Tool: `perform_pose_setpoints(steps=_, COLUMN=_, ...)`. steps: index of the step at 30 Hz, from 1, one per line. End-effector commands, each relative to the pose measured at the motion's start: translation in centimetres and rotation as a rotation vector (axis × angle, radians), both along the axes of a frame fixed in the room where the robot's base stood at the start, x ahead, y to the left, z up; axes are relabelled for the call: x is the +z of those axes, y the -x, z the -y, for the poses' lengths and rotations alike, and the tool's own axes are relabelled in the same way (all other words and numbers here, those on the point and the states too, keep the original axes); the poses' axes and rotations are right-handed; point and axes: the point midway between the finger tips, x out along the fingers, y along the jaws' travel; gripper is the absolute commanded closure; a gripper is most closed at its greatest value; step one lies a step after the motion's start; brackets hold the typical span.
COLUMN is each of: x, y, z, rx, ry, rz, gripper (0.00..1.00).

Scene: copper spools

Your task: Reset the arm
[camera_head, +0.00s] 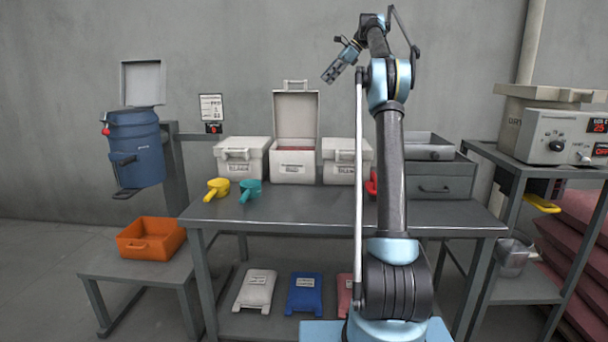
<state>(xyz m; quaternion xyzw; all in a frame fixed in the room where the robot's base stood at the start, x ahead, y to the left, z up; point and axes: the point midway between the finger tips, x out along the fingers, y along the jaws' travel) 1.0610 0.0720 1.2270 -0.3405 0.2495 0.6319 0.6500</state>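My arm stands upright in front of the grey table (290,212), right of the picture's middle. My gripper (331,76) is at the top of the arm, pointing down and to the left. It is high above the table, in front of the bare wall, and touches nothing. Its fingers look close together, but they are too small to tell whether they are open or shut. I see nothing held in it.
White boxes stand on the table, the middle box (293,165) open. A yellow scoop (217,188) and teal scoop (250,190) lie in front. An orange bin (151,238) is left, a blue container (136,150) above it. A control unit (553,135) stands right.

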Motion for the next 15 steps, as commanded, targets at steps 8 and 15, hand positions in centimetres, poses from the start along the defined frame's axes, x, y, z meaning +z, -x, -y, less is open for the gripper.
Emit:
perform_pose_setpoints(steps=8, x=0.0, y=5.5, z=0.0, rx=0.12, ry=0.094, rz=0.106, gripper=0.69)
perform_pose_setpoints(steps=15, x=-1.2, y=11.0, z=0.1, rx=0.235, ry=0.176, rz=0.19, gripper=0.69)
